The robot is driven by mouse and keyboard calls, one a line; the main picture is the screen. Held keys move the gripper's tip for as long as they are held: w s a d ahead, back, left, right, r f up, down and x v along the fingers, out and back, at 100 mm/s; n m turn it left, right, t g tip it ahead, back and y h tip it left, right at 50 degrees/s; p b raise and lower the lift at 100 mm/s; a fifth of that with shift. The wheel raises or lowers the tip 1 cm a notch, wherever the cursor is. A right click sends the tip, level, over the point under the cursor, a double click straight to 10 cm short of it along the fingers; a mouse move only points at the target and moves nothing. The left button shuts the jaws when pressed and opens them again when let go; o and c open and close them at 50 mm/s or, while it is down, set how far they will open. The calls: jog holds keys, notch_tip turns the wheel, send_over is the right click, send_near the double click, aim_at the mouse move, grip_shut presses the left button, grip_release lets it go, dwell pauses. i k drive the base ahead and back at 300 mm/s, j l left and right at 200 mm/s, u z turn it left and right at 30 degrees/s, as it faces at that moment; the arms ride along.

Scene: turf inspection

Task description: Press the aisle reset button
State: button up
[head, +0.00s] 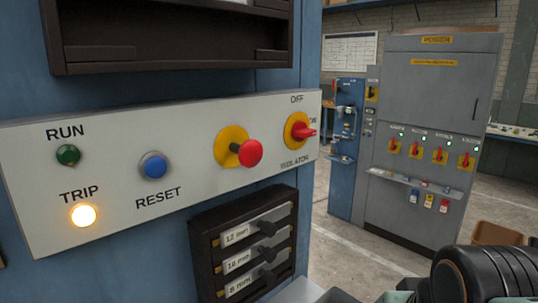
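The blue round button (154,166) sits in a grey collar on a pale control panel (210,184) at the left of the head view. The word RESET is printed below it. The green RUN lamp (67,155) looks dark, and the TRIP lamp (83,215) glows warm white. A red mushroom button (249,153) on a yellow disc stands out to the right of the blue button. A red isolator switch (302,131) on a yellow disc is farther right. My gripper is not in view, and nothing covers the blue button.
A dark rack with labelled drawers (243,252) sits below the panel, and a dark shelf unit (170,36) juts out above. A grey power cabinet (432,140) with red switches stands across the floor. Bare floor (345,262) lies between. Dark arm parts of mine fill the lower right.

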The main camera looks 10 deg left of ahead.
aim_at(156, 167)
jog(key=j+u, duration=0.1)
jog(key=u, duration=1.05)
